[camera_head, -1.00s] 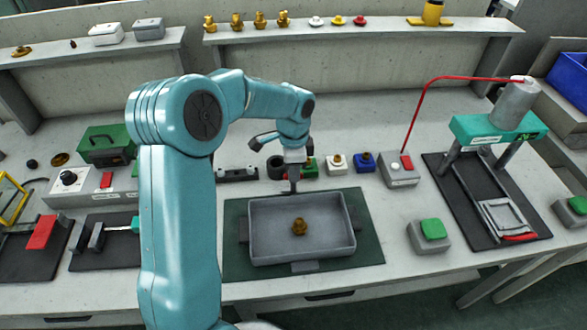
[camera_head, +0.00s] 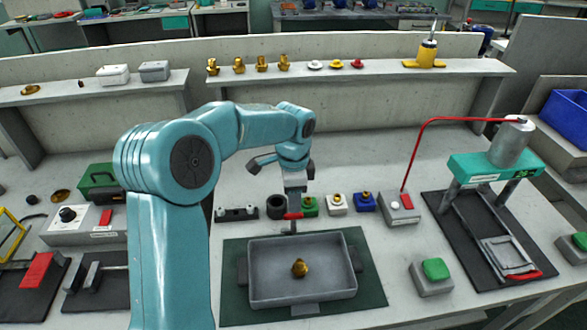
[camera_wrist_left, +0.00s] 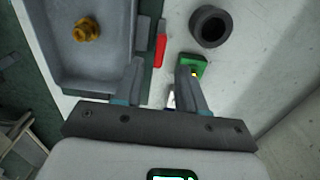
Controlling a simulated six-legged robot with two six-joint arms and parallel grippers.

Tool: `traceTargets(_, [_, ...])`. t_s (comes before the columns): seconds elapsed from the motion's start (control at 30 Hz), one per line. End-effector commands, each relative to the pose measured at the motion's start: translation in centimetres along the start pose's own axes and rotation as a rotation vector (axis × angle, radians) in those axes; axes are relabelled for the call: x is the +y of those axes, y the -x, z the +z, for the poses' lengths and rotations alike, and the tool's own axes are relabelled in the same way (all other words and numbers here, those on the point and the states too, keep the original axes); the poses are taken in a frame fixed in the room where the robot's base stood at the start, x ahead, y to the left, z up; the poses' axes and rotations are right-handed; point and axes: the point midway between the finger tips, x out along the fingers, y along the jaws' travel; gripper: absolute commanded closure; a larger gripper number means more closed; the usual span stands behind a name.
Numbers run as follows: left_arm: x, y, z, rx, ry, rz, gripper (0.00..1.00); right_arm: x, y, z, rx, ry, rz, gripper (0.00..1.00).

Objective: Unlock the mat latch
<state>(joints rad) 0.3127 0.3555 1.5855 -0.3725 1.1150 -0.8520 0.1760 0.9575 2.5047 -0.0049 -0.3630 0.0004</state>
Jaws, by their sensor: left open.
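The grey tray (camera_head: 258,291) sits on the dark green mat (camera_head: 368,285), with a brass fitting (camera_head: 299,268) in it. A red latch handle (camera_head: 293,216) lies sideways at the tray's back edge. It also shows in the left wrist view (camera_wrist_left: 160,48), beside the tray wall and ahead of the jaws. My left gripper (camera_head: 294,197) is over the back edge of the mat, close to the handle. Its two fingers (camera_wrist_left: 160,78) are apart and nothing shows between them. Contact with the handle cannot be told. My right gripper is not in view.
A dark ring (camera_head: 276,206) and green, white and blue blocks (camera_head: 337,204) stand behind the mat. A box with a red switch (camera_head: 400,207) and a green button box (camera_head: 432,277) are to the right, then a teal press (camera_head: 496,166). A shelf with brass fittings runs behind.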

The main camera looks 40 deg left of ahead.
Motion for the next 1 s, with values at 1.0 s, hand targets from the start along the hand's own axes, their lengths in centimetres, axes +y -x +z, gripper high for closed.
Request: traceTargets(1.0, [0.0,11.1,0.0,0.001,-0.001,-0.001,0.60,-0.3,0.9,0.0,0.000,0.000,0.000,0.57])
